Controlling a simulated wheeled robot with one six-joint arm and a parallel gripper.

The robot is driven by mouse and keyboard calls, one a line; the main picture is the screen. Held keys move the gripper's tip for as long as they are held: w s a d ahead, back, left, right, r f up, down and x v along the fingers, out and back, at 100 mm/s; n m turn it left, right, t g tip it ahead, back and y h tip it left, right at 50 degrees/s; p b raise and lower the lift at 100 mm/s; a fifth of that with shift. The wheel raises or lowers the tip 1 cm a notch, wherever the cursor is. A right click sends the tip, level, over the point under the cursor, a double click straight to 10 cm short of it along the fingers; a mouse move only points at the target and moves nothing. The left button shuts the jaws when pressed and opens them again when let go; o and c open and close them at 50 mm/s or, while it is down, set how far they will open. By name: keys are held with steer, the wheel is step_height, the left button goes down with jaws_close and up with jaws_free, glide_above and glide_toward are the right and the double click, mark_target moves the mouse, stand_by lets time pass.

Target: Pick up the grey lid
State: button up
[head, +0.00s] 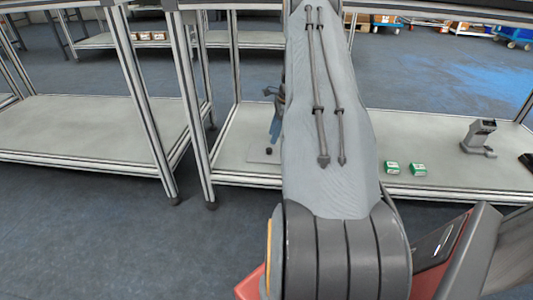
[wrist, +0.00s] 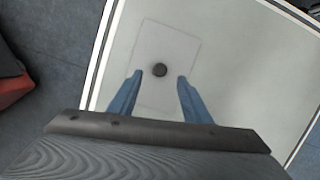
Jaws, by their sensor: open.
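Nothing is between the fingers except the view of the lid. In the head view my gripper (head: 275,125) is mostly hidden behind my arm, above the lid.
On the same shelf (head: 430,150), two small green-and-white boxes (head: 391,167) (head: 418,169) and a grey scanner stand (head: 479,137) are to the right of my arm. A dark object (head: 527,160) sits at the right edge. Metal posts (head: 190,105) stand left of the gripper.

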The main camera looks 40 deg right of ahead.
mark_target(269, 149)
steer(key=shift+w+a+f, duration=0.15)
steer(key=shift+a+f, duration=0.05)
steer(key=shift+f, duration=0.45)
steer(key=shift+f+b, duration=0.35)
steer(key=shift+d+f, duration=0.25)
steer(key=shift+f, duration=0.2)
steer(key=b+x, duration=0.3)
steer(key=x, duration=0.1)
steer(key=shift+a+f, duration=0.1)
steer(key=shift+f, duration=0.2)
steer(key=shift+r, duration=0.1)
jaws_close()
steer(key=shift+r, duration=0.15)
